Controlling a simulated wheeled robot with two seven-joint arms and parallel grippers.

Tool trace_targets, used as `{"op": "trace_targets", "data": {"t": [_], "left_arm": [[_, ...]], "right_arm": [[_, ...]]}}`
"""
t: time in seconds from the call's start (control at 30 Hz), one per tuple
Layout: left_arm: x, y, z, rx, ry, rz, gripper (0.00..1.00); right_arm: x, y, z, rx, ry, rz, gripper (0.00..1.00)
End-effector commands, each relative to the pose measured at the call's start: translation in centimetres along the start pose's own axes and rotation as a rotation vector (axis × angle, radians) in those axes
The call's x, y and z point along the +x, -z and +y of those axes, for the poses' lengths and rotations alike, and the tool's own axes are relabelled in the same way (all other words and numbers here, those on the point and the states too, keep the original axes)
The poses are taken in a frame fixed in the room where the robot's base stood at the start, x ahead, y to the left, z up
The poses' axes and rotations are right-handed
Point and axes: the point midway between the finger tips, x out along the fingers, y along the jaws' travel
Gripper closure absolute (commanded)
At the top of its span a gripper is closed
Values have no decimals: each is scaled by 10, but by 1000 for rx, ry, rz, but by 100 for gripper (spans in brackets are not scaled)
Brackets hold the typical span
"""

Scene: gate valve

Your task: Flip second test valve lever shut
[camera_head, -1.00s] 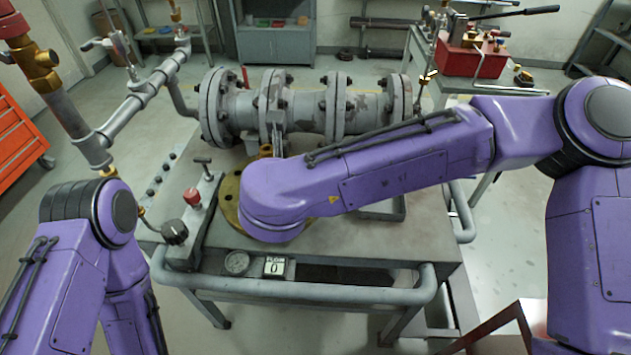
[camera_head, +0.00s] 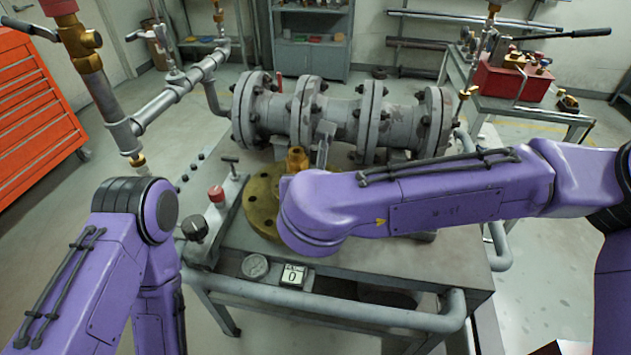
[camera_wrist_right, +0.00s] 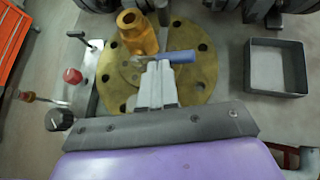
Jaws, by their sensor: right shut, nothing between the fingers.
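A short lever with a blue grip (camera_wrist_right: 178,57) lies beside a brass fitting (camera_wrist_right: 137,30) over a round brass flange plate (camera_wrist_right: 200,82) in the right wrist view. I cannot tell whether it is the second test valve's lever. My right gripper (camera_wrist_right: 157,66) is shut and empty, its fingertips at the lever's near side; I cannot tell whether they touch. In the head view the brass fitting (camera_head: 297,158) and flange plate (camera_head: 262,200) show, but my right forearm hides the lever and right gripper. My left arm is at the lower left; its gripper is out of view.
A grey flanged gate valve (camera_head: 340,120) lies across the bench back. A block with a red knob (camera_head: 217,195), black knob (camera_head: 194,228) and T-handle (camera_head: 230,160) stands left. A shallow tray (camera_wrist_right: 277,68) sits right of the flange plate. A rail (camera_head: 330,312) runs along the front.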

Motion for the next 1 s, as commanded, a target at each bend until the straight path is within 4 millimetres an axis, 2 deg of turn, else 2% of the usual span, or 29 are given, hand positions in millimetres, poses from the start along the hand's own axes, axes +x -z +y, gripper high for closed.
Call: {"op": "trace_targets", "data": {"t": [0.2,0.33,0.47,0.53,0.8,1.0], "left_arm": [[-1,0,0,0,0,0,28],[-10,4,-1,0,0,0,28],[-23,10,-2,0,0,0,28],[-13,5,-1,0,0,0,28],[-8,3,-1,0,0,0,28],[-8,3,-1,0,0,0,28]], "right_arm": [[-2,-1,0,-1,0,0,100],[-14,-5,7,-5,-4,-1,100],[-37,-11,19,-9,-10,-3,100],[-51,-6,18,-6,-9,-5,100],[-110,-6,19,-6,-7,-3,100],[-129,-7,20,-5,-7,-1,100]]}}
